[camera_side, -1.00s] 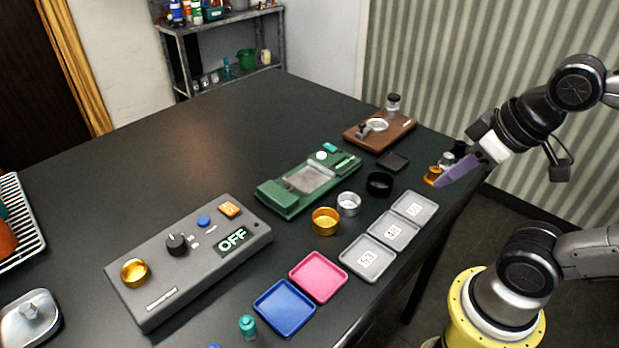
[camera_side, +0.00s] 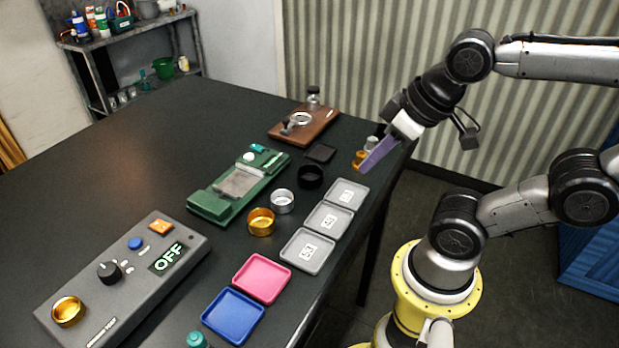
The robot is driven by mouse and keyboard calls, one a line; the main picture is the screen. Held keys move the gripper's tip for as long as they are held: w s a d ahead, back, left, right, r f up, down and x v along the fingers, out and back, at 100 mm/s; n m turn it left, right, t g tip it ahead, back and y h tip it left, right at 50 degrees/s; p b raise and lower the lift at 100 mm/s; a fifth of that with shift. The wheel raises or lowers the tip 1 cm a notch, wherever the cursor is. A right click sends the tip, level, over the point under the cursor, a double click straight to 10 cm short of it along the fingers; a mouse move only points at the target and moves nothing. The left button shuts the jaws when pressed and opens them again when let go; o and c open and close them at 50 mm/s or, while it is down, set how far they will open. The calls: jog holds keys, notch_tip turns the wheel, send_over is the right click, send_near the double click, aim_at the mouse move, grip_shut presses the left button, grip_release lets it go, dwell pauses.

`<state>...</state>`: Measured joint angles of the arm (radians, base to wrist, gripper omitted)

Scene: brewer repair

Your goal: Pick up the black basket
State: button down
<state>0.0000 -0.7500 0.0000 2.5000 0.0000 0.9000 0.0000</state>
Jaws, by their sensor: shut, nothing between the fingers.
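The black basket (camera_side: 310,176) is a small round open cup standing upright on the dark table, between the silver basket and the black square tray. My gripper (camera_side: 368,168) has purple fingers and is shut and empty. It hangs over the table's right edge, to the right of the black basket and apart from it. The fingertips point down and left, close to a small gold piece (camera_side: 360,158), and partly hide the small items behind them.
A silver basket (camera_side: 282,201) and a gold basket (camera_side: 261,222) stand nearby. Grey trays (camera_side: 323,217), a pink tray (camera_side: 262,278) and a blue tray (camera_side: 233,316) line the front edge. A green device (camera_side: 215,203), wooden board (camera_side: 304,126) and grey OFF box (camera_side: 125,275) also occupy the table.

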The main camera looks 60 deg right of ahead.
grip_release()
dwell(0.4)
